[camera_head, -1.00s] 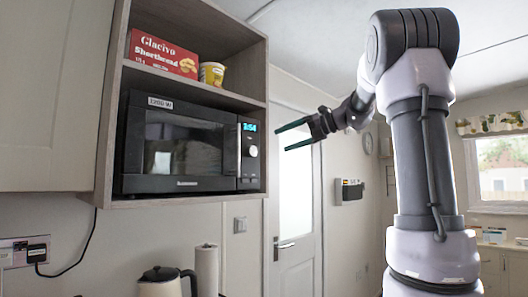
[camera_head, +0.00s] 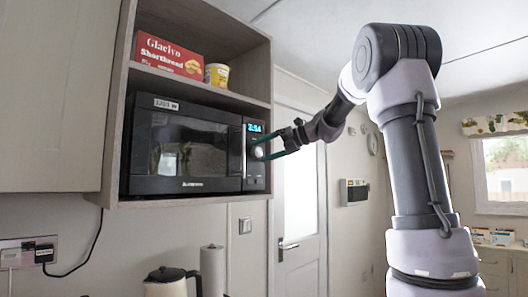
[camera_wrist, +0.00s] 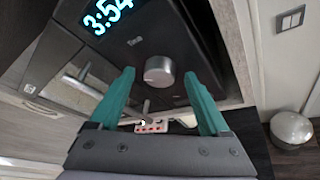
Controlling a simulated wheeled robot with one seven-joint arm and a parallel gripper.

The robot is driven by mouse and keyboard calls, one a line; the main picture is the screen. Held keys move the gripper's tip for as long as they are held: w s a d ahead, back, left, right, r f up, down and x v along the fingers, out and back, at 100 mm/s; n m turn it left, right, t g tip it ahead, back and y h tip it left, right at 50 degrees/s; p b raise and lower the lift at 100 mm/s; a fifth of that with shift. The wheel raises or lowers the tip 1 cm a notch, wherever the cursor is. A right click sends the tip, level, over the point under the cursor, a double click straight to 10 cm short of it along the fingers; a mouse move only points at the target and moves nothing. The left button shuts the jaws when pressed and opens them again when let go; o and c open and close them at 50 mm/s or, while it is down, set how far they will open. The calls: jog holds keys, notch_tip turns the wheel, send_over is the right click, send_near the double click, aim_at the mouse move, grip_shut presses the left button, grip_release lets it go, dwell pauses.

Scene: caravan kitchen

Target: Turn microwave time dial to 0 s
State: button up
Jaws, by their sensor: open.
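The black microwave (camera_head: 190,186) sits on a wooden shelf in the wall cabinet. Its lit display (camera_head: 255,128) shows digits that look like 3:54 in the wrist view (camera_wrist: 107,14). The round silver time dial (camera_wrist: 159,71) is below the display on the control panel. It shows in the head view (camera_head: 258,152) beside the fingers. My gripper (camera_head: 268,148) is open, with its green fingers pointing at the panel. In the wrist view the fingers (camera_wrist: 160,84) are on either side of the dial. I cannot tell whether they touch it.
A red shortbread box (camera_head: 167,55) and a yellow tub (camera_head: 217,75) stand on the shelf above. A kettle (camera_head: 168,284) and a paper roll (camera_head: 212,270) stand below. The cabinet's right side wall (camera_head: 267,100) is close to my gripper.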

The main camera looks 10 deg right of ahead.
grip_shut()
